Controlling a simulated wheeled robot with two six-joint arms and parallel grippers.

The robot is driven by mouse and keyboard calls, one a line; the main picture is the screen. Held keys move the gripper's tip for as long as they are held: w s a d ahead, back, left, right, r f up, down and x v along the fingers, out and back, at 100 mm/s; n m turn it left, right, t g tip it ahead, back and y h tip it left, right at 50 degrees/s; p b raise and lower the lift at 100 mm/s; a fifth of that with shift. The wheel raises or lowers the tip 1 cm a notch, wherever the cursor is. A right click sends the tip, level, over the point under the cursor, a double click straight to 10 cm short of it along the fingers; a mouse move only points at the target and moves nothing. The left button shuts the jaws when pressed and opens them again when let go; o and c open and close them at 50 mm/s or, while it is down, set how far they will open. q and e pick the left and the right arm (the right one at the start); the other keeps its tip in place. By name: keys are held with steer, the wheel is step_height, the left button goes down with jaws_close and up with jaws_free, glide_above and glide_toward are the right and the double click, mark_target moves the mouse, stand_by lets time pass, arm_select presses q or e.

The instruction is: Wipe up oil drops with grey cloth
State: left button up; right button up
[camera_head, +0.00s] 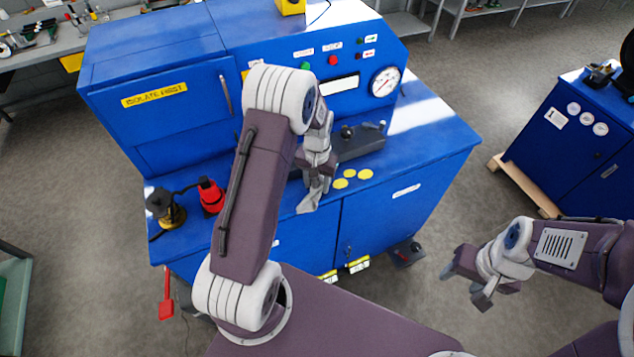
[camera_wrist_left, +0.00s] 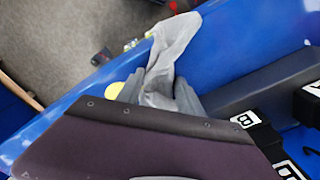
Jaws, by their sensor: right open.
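The grey cloth (camera_head: 308,204) hangs from my left gripper (camera_head: 318,180) at the front edge of the blue bench top. In the left wrist view the cloth (camera_wrist_left: 168,55) is bunched between the fingers, which are shut on it. Yellow round oil drops (camera_head: 349,173) lie on the bench top just right of the gripper, apart from the cloth in the head view; three show there. One drop (camera_wrist_left: 115,90) shows beside the cloth in the left wrist view. My left arm may hide more of the surface. My right gripper (camera_head: 466,277) is open and empty, above the floor at the right.
A dark grey block with fittings (camera_head: 362,143) stands behind the drops. A red-and-black item (camera_head: 211,195) and a black-and-brass item (camera_head: 164,208) stand at the bench's left end. The bench top (camera_head: 432,143) is clear at the right. Another blue cabinet (camera_head: 565,150) stands far right.

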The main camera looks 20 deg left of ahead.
arm_select(q)
jaws_close()
